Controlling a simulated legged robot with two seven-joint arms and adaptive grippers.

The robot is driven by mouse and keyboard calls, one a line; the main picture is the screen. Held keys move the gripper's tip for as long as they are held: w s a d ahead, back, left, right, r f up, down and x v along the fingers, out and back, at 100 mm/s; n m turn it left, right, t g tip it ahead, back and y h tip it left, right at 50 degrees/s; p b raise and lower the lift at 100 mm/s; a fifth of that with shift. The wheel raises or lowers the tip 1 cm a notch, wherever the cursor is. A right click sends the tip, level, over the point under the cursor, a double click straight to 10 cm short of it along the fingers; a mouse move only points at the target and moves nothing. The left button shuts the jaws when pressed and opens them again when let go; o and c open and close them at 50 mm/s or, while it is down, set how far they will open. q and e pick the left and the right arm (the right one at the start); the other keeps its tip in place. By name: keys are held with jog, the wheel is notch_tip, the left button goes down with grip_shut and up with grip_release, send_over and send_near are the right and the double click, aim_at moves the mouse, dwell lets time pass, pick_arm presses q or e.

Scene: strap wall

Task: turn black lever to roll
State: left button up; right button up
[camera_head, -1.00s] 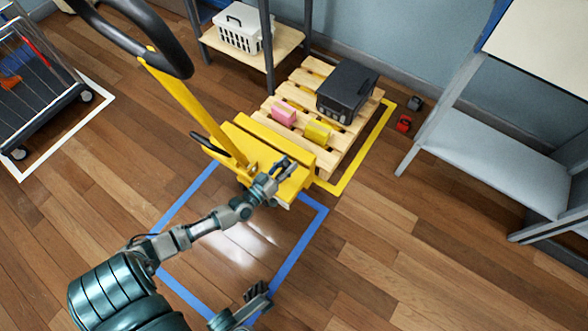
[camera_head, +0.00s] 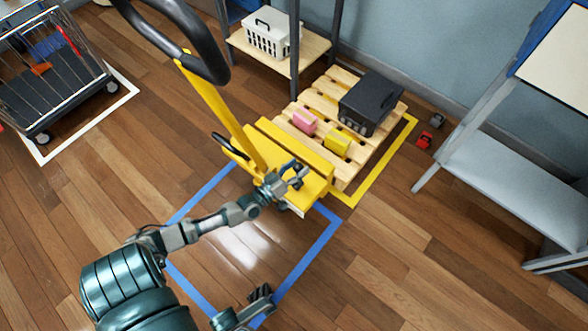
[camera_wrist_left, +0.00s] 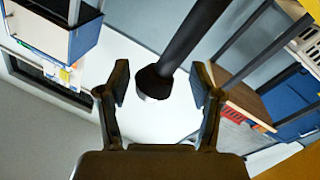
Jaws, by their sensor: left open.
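The yellow pallet jack (camera_head: 219,105) stands at the pallet, with a black loop handle (camera_head: 214,62) at its top. A short black lever (camera_head: 229,146) sticks out at the left of its mast base in the head view. My left gripper (camera_head: 297,174) is open over the jack's yellow body, right of the mast base. In the left wrist view a dark rod (camera_wrist_left: 185,45) ends between the open fingers (camera_wrist_left: 158,88); I cannot tell whether it is the lever or touches them. My right gripper (camera_head: 262,293) shows partly at the bottom; its opening is unclear.
A wooden pallet (camera_head: 318,100) carries a black case (camera_head: 372,100), a pink block (camera_head: 304,121) and a yellow block (camera_head: 343,141). A shelf with a white basket (camera_head: 271,34) stands behind. A wire cart (camera_head: 55,85) is at left, a grey bench (camera_head: 510,180) at right. The front floor is clear.

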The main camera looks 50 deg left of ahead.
pick_arm(q)
jog(key=s+d, duration=0.1)
jog(key=s, duration=1.1)
jog(key=shift+f, duration=0.35)
jog(key=shift+w+d+r, duration=0.1)
jog(key=shift+d, duration=0.15)
